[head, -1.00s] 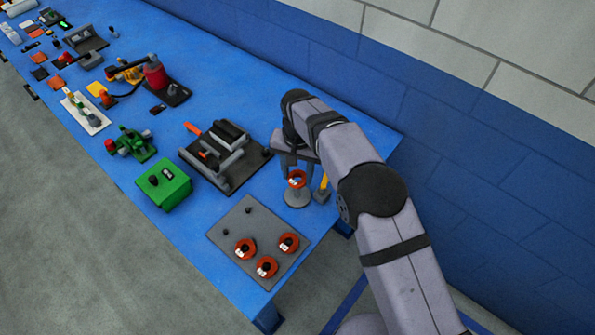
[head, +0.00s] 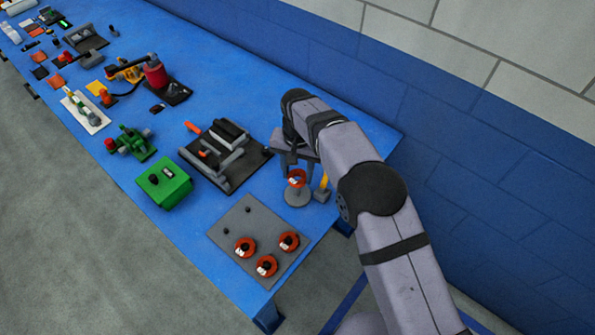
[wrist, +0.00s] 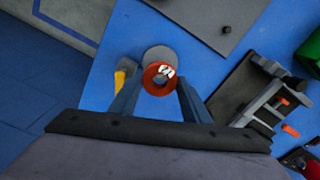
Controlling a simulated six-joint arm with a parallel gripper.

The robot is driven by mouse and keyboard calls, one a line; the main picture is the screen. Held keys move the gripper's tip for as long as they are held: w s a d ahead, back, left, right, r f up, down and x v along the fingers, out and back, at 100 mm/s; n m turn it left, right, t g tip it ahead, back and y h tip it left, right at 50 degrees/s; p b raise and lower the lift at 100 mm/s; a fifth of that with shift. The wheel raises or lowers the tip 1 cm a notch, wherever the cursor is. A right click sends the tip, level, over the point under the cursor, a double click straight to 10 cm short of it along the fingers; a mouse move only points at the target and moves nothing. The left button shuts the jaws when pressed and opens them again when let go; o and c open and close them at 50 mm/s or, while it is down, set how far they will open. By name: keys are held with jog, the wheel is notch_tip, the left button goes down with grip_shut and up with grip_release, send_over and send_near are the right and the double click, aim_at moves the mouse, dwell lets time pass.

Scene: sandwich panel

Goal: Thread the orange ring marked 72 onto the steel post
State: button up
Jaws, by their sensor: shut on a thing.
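An orange ring (head: 297,178) with white marks too small to read is held between the fingers of my gripper (head: 297,171). It also shows in the wrist view (wrist: 149,75), with something grey in its hole. The steel post's round grey base (head: 297,200) stands on the blue table directly below the ring; in the wrist view the base (wrist: 157,53) shows just beyond the ring. The ring is above the base, with a gap between them. I cannot tell whether the post's tip is inside the ring.
A yellow-handled tool (head: 323,188) stands close to the right of the base. A green box (head: 165,184) and a black fixture (head: 228,160) lie to the left.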

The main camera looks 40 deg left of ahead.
aim_at(298, 194)
jog(key=shift+f+b, duration=1.9)
jog(key=shift+f, duration=1.25)
dwell(0.5)
jog(key=shift+f, duration=0.3)
jog(key=shift+f+b, duration=0.45)
jog(key=shift+b, duration=0.05)
dwell(0.6)
jog(key=o, duration=1.1)
jog(key=shift+o, duration=0.2)
jog(key=shift+d, duration=0.1)
jog(key=shift+o, duration=0.9)
jog(key=shift+f, duration=0.1)
